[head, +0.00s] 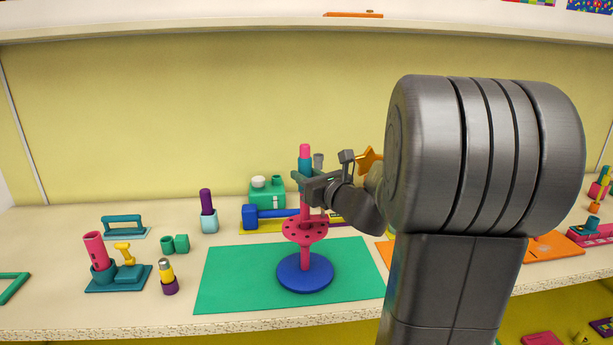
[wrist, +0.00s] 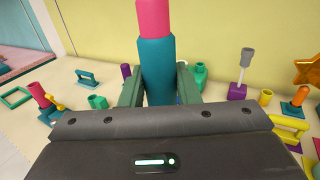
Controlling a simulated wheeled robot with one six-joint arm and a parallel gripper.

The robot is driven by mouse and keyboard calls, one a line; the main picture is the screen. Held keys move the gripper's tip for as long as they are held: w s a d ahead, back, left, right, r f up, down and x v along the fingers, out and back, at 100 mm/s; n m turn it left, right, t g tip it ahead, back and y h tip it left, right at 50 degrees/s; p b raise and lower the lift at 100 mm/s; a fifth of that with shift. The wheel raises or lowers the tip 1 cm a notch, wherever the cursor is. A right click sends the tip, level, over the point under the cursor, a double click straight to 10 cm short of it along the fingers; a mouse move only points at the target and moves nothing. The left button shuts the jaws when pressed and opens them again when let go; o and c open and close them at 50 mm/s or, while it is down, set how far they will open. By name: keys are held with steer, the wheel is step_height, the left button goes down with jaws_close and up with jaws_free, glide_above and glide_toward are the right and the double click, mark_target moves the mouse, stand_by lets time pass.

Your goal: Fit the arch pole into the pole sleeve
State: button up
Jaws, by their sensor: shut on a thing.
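The arch pole (head: 305,151) is upright, with a pink top and a teal section below it. My gripper (head: 302,178) is shut on the teal section; in the wrist view the pole (wrist: 156,65) stands between the two green fingers. What I take to be the pole sleeve is the pink stand (head: 305,262) with a holed disc and a round blue base on the green mat. The held pole is in line above this stand. The gripper partly hides where they meet, so I cannot tell whether the pole's lower end is inside.
The green mat (head: 228,278) is otherwise bare. Left of it stand a yellow and purple piece (head: 168,277) and a pink tube in a teal holder (head: 95,250). Behind it are a blue hammer-like piece (head: 262,214) and a green box (head: 267,192). A shelf (head: 200,22) runs above.

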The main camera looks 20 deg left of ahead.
steer(key=shift+f+b, duration=0.75)
steer(key=shift+f, duration=0.15)
steer(key=o, duration=1.2)
steer(key=shift+c, duration=0.2)
steer(key=shift+d, duration=0.1)
steer(key=v, duration=0.8)
steer(key=shift+x, duration=4.05)
steer(key=shift+s, duration=0.1)
